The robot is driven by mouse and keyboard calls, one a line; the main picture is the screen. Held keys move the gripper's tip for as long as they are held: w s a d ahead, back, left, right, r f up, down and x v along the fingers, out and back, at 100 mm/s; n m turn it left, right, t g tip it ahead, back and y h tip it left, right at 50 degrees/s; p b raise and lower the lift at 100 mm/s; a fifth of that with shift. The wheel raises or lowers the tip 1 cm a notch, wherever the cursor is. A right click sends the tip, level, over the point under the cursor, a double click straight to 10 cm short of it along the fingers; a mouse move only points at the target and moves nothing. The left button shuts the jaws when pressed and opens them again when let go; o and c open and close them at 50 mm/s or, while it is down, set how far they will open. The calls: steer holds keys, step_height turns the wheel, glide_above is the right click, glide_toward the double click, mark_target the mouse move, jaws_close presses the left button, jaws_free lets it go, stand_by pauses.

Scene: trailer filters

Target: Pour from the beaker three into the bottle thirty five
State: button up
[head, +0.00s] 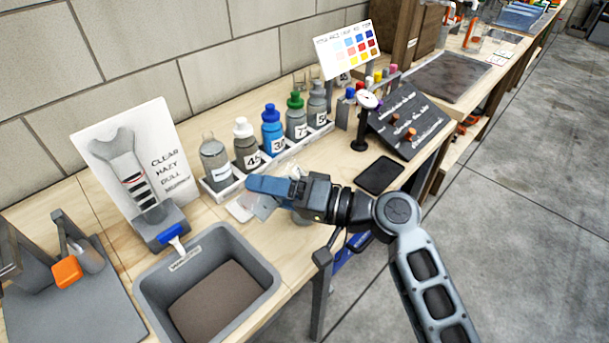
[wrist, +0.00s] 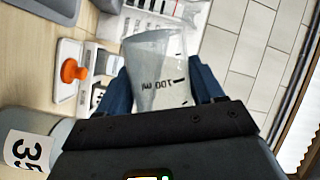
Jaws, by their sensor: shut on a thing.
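My gripper (wrist: 162,88) is shut on a clear beaker (wrist: 155,62) with black marks and "100 ml". The beaker lies between the two blue fingers. No number three shows on it, and I cannot tell its contents. In the head view my gripper (head: 272,188) is over the bench in front of the bottle rack, and the beaker is mostly hidden. Bottle thirty five (wrist: 30,150), a grey vessel with a white "35" label, shows in the wrist view's lower left corner, beside the gripper body and apart from the beaker. Its mouth is not visible.
A white rack (head: 222,190) of several bottles stands behind my gripper. A grey bin (head: 150,290) is at the front left. A dark pad (head: 380,175) lies to the right. An orange knob (wrist: 72,70) on a white base is near the beaker.

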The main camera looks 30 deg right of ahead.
steer(key=shift+w+d+r+m+t+y, duration=0.1)
steer(key=shift+d+r+m+t+y, duration=0.15)
steer(key=shift+r+m, duration=0.4)
stand_by(1.8)
